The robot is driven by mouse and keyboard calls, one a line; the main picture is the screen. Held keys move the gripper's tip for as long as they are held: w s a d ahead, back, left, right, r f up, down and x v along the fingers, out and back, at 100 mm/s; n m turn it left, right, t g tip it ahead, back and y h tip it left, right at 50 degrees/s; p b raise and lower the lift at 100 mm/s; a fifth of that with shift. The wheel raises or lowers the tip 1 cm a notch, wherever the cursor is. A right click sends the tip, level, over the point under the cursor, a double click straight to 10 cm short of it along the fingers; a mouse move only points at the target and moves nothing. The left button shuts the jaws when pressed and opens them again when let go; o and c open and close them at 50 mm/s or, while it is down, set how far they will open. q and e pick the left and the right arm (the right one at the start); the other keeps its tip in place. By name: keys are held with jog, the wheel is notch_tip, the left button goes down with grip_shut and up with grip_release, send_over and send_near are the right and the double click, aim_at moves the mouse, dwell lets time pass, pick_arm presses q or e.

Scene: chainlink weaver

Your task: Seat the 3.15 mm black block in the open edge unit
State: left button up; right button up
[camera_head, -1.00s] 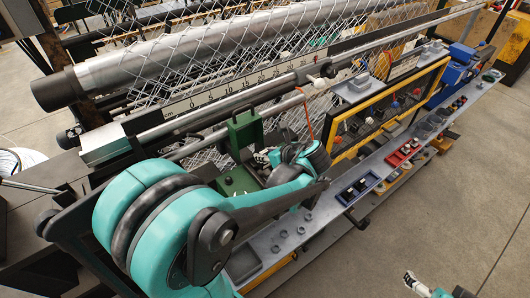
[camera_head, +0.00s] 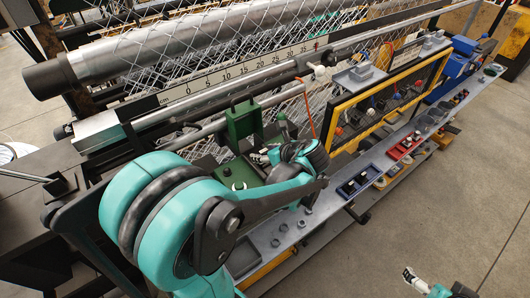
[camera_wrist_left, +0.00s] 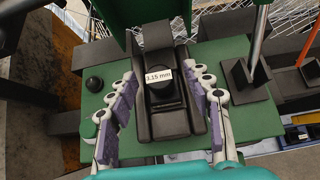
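The black block, labelled "3.15 mm" (camera_wrist_left: 158,75), sits in a dark holder on the green edge unit (camera_wrist_left: 252,122) in the left wrist view. My left gripper (camera_wrist_left: 161,82) is open, with one padded finger on each side of the block and its holder. I cannot tell whether the pads touch them, or how deep the block is seated. In the head view the green unit (camera_head: 243,122) stands on the machine's front rail, and my left gripper (camera_head: 262,157) is low over its base. My right gripper (camera_head: 410,275) shows small at the bottom edge, away from the machine.
Along the shelf lie loose nuts (camera_head: 283,228), a blue tray (camera_head: 358,182) and a red tray (camera_head: 403,146).

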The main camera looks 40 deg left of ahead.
pick_arm(q)
jog(key=v, duration=1.2)
jog(key=s+d+f+n+t+h, duration=0.25)
jog(key=d+n+h, duration=0.25)
jog(key=n, duration=0.5)
jog(key=s+d+f+n+t+h, duration=0.2)
jog(key=s+d+f+n+h, duration=0.25)
jog(key=n, duration=0.55)
notch_tip(320, 180, down, 16)
jog(key=d+n+b, duration=0.1)
jog(key=b, duration=1.5)
